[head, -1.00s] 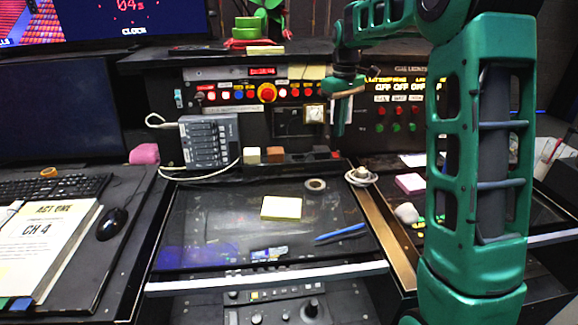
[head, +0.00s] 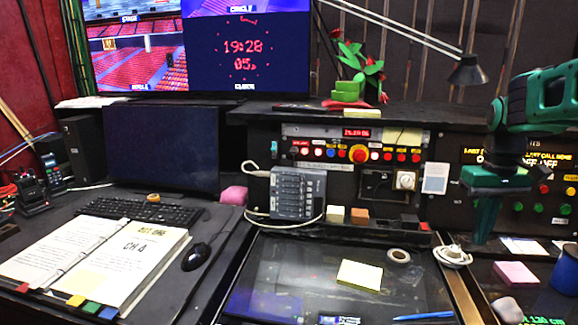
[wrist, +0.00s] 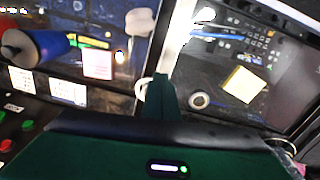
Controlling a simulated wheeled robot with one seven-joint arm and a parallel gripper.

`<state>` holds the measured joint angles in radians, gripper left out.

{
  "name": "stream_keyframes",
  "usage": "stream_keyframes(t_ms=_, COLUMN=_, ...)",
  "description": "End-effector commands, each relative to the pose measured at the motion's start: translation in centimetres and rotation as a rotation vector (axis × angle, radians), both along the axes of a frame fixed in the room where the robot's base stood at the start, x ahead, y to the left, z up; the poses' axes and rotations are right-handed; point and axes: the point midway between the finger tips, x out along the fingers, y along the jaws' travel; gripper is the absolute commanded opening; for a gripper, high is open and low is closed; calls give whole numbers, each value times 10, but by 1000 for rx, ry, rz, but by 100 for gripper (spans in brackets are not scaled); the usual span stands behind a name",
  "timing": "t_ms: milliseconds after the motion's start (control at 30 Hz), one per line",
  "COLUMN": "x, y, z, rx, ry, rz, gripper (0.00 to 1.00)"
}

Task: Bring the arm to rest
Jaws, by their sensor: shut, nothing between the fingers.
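My green gripper (head: 486,222) hangs fingers down at the right of the head view, in front of the cue-light panel (head: 545,178) with its red and green buttons. It is shut and empty. The wrist and part of the green arm show above it; the rest of the arm is out of view. In the wrist view the shut fingers (wrist: 160,85) point over the desk, between the dark glass surface (wrist: 200,72) and the right-hand desk section. I see no contact with anything.
Yellow notes (head: 360,274), a tape roll (head: 398,256) and a blue pen (head: 424,316) lie on the glass. A pink note pad (head: 516,273) and blue cylinder (head: 565,268) are at right. A lamp (head: 468,72) stands behind.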

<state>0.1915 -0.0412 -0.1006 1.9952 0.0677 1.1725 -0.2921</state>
Motion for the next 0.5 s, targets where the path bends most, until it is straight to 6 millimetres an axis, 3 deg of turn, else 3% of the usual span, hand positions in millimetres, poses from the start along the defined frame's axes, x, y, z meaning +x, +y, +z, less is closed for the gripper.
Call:
stream_keyframes(t_ms=33, x=-26, y=-1, z=-3, rx=0, ry=-2, rz=-49, gripper=0)
stream_keyframes(t_ms=300, x=-148, y=3, z=-36, rx=11, ry=-6, rz=-303, gripper=0)
stream_keyframes(t_ms=500, x=-212, y=14, z=-66, rx=24, ry=-6, rz=-440, gripper=0)
